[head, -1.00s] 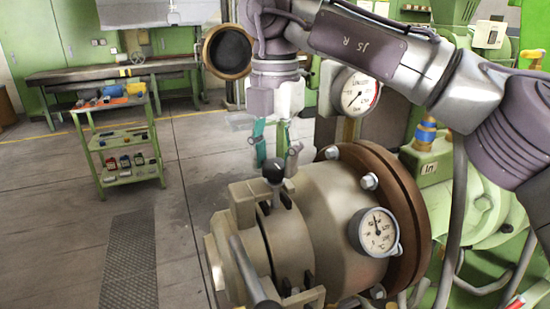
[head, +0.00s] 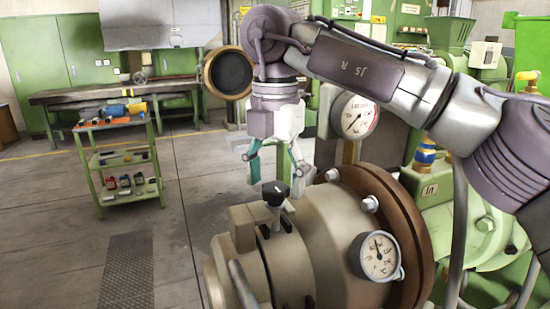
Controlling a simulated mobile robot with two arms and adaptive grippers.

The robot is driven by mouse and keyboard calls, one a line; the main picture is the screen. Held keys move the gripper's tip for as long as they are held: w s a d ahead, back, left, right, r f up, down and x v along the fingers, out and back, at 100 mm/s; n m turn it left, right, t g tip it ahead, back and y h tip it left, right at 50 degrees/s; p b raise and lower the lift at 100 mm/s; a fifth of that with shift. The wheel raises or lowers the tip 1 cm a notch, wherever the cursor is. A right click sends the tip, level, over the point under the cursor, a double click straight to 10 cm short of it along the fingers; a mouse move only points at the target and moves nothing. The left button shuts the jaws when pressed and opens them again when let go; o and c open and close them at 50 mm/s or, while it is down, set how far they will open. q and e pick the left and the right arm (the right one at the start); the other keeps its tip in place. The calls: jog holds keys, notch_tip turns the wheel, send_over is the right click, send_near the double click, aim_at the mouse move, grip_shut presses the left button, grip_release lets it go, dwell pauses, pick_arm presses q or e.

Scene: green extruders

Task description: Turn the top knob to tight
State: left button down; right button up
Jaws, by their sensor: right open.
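The top knob (head: 275,191) is black with a light mark on its face. It stands on a short stem on top of the beige cylindrical extruder head (head: 330,235). My right gripper (head: 276,176) comes down from above it, open and empty. Its two fingers, with teal parts, spread to the left and right of the knob in the head view. The fingertips are at or just above the knob's height; I cannot tell whether they touch it. My left gripper is not in view.
A dial gauge (head: 377,257) sits on the extruder's side, and another gauge (head: 355,117) stands behind. A brown flange (head: 405,220) is on the right. A green cart (head: 126,167) stands at the left on open floor. A grey bar (head: 242,285) sticks out in front.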

aim_at(275, 187)
notch_tip(275, 187, up, 12)
jog(key=shift+f, duration=0.15)
dwell(0.3)
jog(key=shift+f, duration=0.1)
